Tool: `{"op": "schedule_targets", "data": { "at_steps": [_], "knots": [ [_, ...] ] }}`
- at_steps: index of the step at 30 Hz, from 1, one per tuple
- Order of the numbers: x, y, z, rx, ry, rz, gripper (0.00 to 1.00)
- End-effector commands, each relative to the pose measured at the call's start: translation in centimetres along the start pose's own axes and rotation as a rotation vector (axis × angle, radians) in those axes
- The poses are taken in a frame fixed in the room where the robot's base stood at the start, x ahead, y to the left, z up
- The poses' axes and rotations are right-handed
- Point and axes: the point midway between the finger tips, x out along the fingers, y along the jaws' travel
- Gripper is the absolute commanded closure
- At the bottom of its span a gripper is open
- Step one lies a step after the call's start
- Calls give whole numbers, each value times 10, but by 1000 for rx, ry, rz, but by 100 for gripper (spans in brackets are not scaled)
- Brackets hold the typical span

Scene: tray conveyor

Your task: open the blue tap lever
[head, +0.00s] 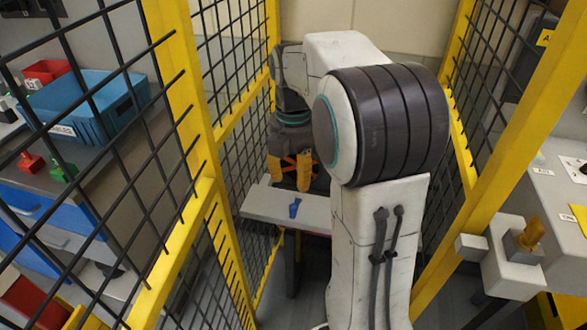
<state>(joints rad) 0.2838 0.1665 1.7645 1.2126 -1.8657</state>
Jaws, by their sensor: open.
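A small blue piece, which looks like the blue tap lever (294,208), stands on a narrow grey bench (265,204) in the middle of the head view. My gripper (296,183) has orange fingers and hangs pointing down just above the bench. It is open, and its fingertips are a little above and behind the blue lever, apart from it as far as I can tell. My own arm hides the right part of the bench. The tap body under the lever is too small to make out.
Yellow-framed black mesh fences (190,110) stand close on both sides. Behind the left fence are a blue bin (95,112), a red bin (47,71), and red (31,163) and green (64,171) pieces. An orange knob (530,235) sits on a grey box at right.

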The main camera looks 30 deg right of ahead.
Motion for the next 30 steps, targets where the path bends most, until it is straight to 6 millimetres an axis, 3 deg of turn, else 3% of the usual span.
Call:
{"op": "schedule_targets", "data": {
  "at_steps": [7, 24, 30],
  "knots": [
    [-12, 0, 0, 0, 0, 1, 58],
    [-12, 0, 0, 5, 0, 0, 58],
    [-12, 0, 0, 124, 0, 2, 58]
  ]
}}
